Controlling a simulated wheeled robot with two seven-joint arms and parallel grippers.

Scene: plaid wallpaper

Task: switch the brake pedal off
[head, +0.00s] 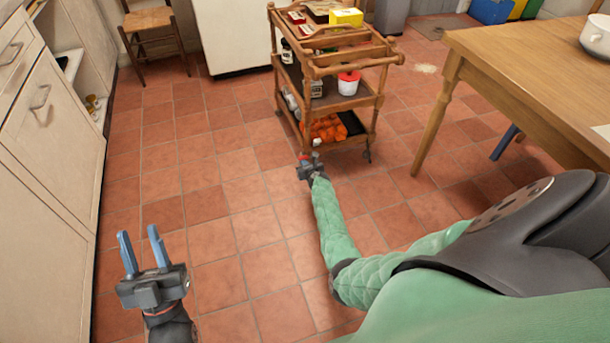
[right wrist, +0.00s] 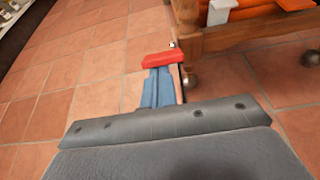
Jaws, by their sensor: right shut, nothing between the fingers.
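The wooden trolley (head: 322,71) stands on the tiled floor. A small red pedal (right wrist: 157,59) is low beside a trolley leg (right wrist: 187,29) in the right wrist view; a bit of red (head: 303,158) shows at the same place in the head view. My right gripper (right wrist: 160,72) is shut and empty. Its blue fingertips are right at the pedal's near edge; I cannot tell whether they touch it. In the head view the right gripper (head: 309,165) is down at the trolley's front left leg. My left gripper (head: 141,235) is open and empty, away from the trolley.
A wooden table (head: 520,85) with a white pot (head: 597,37) stands at the right. Cabinets (head: 45,170) line the left side. A chair (head: 150,22) stands at the back. The trolley carries a yellow box (head: 346,17) and orange items (head: 325,130). Floor left of the trolley is clear.

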